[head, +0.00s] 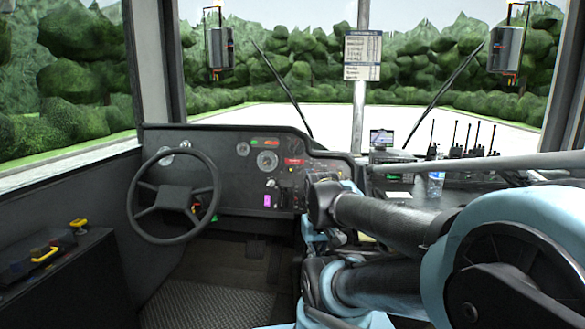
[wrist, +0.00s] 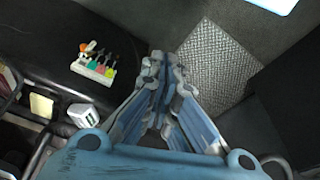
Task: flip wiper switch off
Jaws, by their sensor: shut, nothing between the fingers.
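My gripper (wrist: 165,72) is in the wrist view with its two blue-grey fingers together and nothing between them. It hangs over the floor beside a black surface and touches no switch there. In the head view my arm hides its tip. The dashboard (head: 225,175) carries gauges, small coloured buttons and a pink-purple switch (head: 267,200). I cannot tell which control is the wiper switch, or its position. Two wipers, left (head: 283,85) and right (head: 450,85), stand raised across the windshield.
A bottle (head: 435,183) and several radios (head: 466,142) stand on the right shelf. The wrist view shows a white strip with coloured pieces (wrist: 93,69) on the black surface, and a textured floor mat (wrist: 213,70).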

